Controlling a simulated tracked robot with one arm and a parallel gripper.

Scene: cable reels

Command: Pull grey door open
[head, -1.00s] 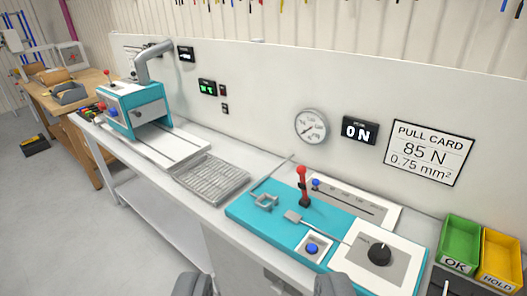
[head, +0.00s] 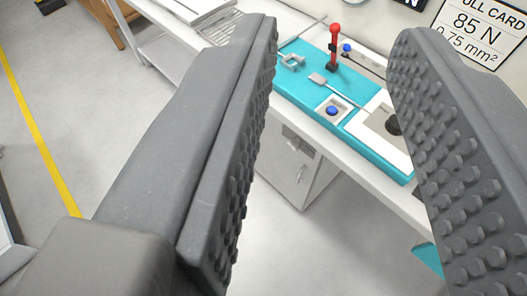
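My gripper (head: 335,30) is open and empty, its two dark grey studded fingers large in the head view, one on each side. Between the fingers, below the bench, a pale grey cabinet front (head: 283,172) shows, with a small dark fitting on it (head: 300,174). I cannot tell for sure whether this is the grey door of the task; it looks shut. The left finger hides part of it. The gripper is apart from it, nearer the camera.
Above the cabinet, the white bench (head: 352,152) carries a teal tester (head: 304,78) with a red lever (head: 334,48), a blue button (head: 332,111) and a black knob (head: 393,125). A pull card (head: 480,30) hangs behind. Grey floor with a yellow line (head: 35,120) is clear at left.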

